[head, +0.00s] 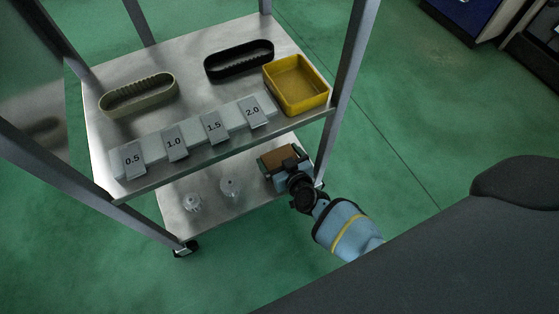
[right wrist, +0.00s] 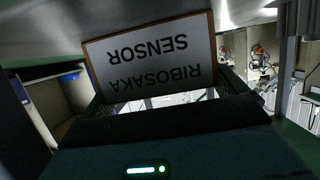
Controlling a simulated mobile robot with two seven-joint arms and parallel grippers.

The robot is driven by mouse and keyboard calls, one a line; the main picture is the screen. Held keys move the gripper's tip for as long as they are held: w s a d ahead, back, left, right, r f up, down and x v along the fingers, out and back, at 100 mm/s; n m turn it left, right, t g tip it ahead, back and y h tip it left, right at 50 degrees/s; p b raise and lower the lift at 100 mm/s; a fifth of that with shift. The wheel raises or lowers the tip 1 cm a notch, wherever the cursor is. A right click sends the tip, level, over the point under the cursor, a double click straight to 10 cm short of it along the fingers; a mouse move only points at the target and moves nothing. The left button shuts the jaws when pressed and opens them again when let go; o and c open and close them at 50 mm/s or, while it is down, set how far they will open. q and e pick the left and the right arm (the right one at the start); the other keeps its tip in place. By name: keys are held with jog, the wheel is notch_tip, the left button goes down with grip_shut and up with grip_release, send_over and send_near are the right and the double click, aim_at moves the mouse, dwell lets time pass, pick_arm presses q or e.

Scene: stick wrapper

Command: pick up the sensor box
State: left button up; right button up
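The sensor box (head: 279,156), with a brown top, is at the right end of the lower cart shelf. In the right wrist view the box (right wrist: 150,55) shows a white face with upside-down lettering "RIBOSAKA SENSOR" and a brown rim. My right gripper (head: 291,165) is right at the box and hides part of it. In the wrist view its fingers (right wrist: 165,95) stand wide apart, near the two sides of the label face; I cannot tell whether they touch it. My left gripper is not in view.
The upper shelf (head: 180,130) hangs over the lower shelf (head: 262,195). A cart post (head: 350,60) rises close behind my right gripper. Above are a yellow tray (head: 298,84), a black tray (head: 238,60) and a beige tray (head: 138,94).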

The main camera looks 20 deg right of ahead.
aim_at(280, 158)
jog(key=c, duration=0.4)
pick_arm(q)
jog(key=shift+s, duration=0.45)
pick_arm(e)
jog(key=shift+c, duration=0.9)
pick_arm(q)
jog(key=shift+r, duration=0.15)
pick_arm(e)
jog(key=shift+r, duration=0.15)
jog(key=shift+r+p, duration=0.5)
jog(key=shift+p, duration=0.15)
notch_tip(280, 158, up, 3)
jog(key=p, duration=0.2)
jog(key=shift+p, duration=0.3)
pick_arm(q)
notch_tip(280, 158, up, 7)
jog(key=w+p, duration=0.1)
jog(key=p, duration=0.2)
jog(key=shift+p, duration=0.4)
pick_arm(e)
jog(key=s, duration=1.8)
jog(key=shift+d+f, duration=0.3)
jog(key=shift+f, duration=0.1)
